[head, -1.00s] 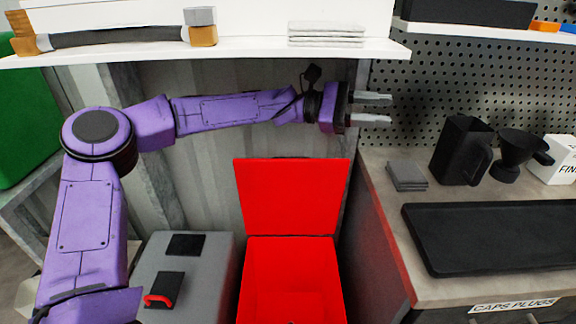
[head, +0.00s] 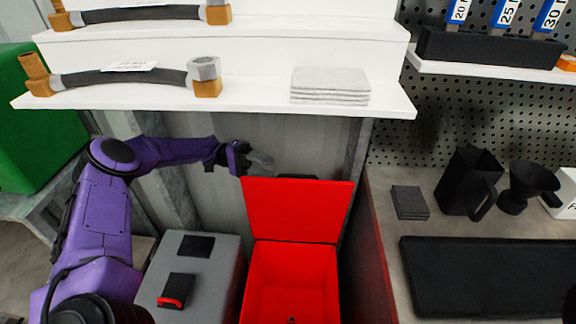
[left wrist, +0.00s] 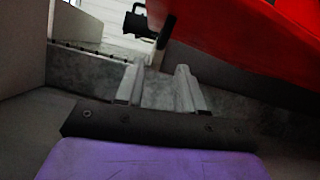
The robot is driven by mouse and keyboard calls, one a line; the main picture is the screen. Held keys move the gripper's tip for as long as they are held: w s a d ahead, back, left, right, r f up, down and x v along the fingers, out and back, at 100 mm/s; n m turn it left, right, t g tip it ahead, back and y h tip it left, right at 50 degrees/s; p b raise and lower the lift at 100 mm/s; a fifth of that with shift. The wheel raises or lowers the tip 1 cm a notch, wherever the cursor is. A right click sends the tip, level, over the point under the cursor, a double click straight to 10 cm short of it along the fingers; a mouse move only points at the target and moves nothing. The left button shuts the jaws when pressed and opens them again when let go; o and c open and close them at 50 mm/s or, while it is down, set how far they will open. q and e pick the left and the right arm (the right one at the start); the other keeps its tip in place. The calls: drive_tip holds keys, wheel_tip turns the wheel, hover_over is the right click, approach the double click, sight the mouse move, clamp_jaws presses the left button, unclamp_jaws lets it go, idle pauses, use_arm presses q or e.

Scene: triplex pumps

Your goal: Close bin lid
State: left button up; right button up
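The red bin (head: 290,264) stands on the floor between the grey cabinet and the bench. Its red lid (head: 298,208) is open, raised and leaning back at the bin's rear edge. The lid (left wrist: 255,35) fills the upper right there, apart from the fingers as far as I can tell. My right gripper is not in view.
A white shelf (head: 220,98) with hoses and stacked pads overhangs the space behind the lid. A grey cabinet (head: 215,283) stands left of the bin. A bench with a black tray (head: 485,278) is on the right. A corrugated wall is behind.

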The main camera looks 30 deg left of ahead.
sight(290, 175)
use_arm(q)
drive_tip(key=d, duration=0.2)
drive_tip(key=d+p, duration=0.1)
drive_tip(key=d, duration=0.2)
drive_tip(key=d+p, duration=0.1)
drive_tip(key=d, duration=0.2)
drive_tip(key=shift+w+r, duration=0.2)
drive_tip(key=shift+r, duration=0.05)
clamp_jaws()
